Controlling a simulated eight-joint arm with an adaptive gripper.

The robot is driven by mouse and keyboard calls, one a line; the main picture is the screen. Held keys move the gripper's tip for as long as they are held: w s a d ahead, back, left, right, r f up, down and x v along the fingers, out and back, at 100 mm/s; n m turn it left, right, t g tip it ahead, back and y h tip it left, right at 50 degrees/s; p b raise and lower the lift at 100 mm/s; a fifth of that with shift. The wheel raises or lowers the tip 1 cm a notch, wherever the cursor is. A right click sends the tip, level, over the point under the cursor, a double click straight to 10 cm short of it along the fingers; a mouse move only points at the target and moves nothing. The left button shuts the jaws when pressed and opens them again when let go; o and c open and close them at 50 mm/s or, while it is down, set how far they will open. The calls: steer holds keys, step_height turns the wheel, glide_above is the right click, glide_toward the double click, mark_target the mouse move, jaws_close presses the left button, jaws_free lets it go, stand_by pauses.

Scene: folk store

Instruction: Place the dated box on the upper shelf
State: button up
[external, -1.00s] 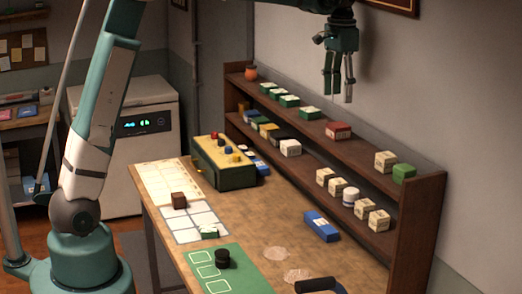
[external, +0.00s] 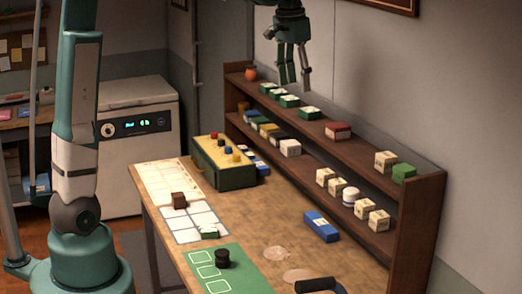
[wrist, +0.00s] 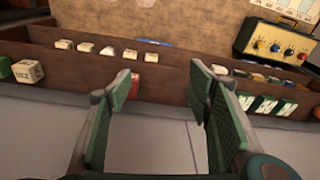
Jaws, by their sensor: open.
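My gripper (external: 295,82) is open and empty, hanging above the back of the shelf unit, over the upper shelf (external: 362,147). In the wrist view its two fingers (wrist: 160,78) are spread, with a red box (wrist: 134,86) beyond the left finger. Several cream boxes with dark markings stand on the lower shelf, one of them here (external: 379,220). Another cream box (external: 385,161) stands on the upper shelf beside a green box (external: 403,173). The print is too small to tell which box bears a date.
The upper shelf also holds several green-and-white boxes (external: 289,101) and an orange pot (external: 251,73). A blue box (external: 321,226), a knobbed case (external: 223,162) and a green mat (external: 226,262) are on the table. The upper shelf has bare stretches between its boxes.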

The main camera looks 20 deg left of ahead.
steer(key=s+a+n+t, duration=0.2)
steer(key=s+a, duration=0.4)
steer(key=a, duration=0.6)
steer(key=s+a+f+n+t, duration=0.2)
steer(key=s+a+f, duration=0.4)
steer(key=s+a, duration=0.4)
steer(key=s+a+f+n+t, duration=0.2)
steer(key=s+a+f, duration=0.5)
steer(key=s+a, duration=0.4)
steer(key=shift+s+n+y, duration=0.3)
steer(key=shift+s+n, duration=0.3)
steer(key=shift+s, duration=0.1)
